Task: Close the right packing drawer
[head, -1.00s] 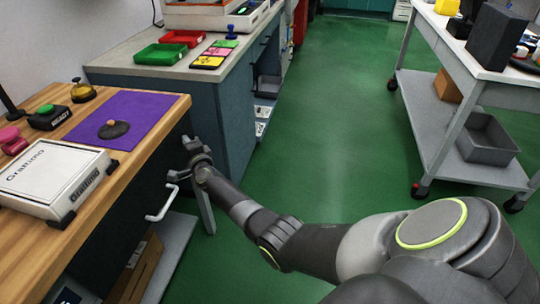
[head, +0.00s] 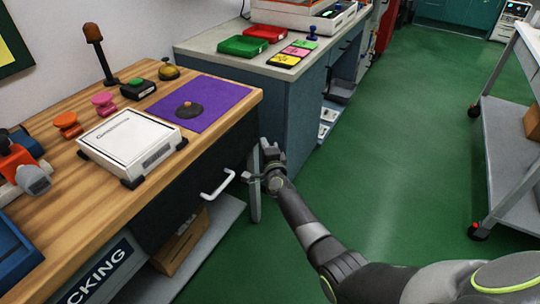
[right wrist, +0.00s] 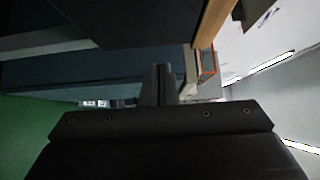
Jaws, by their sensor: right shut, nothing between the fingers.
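The right packing drawer's dark front (head: 178,197) lies under the wooden bench top in the head view, with a white bar handle (head: 219,187) on it. I cannot tell how far the drawer stands out. My right gripper (head: 258,168) is beside the bench's right end, a little right of the handle and apart from it. In the right wrist view its fingers (right wrist: 157,82) are together and empty, with a dark flat panel (right wrist: 150,22) above them. My left gripper is not in view.
The wooden bench (head: 70,170) holds a white box (head: 130,143) and a purple mat (head: 205,105). A cardboard box (head: 180,243) sits on the shelf below. A blue-grey cabinet (head: 285,115) stands behind my gripper. Green floor (head: 400,130) is open to the right, before a grey cart (head: 505,165).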

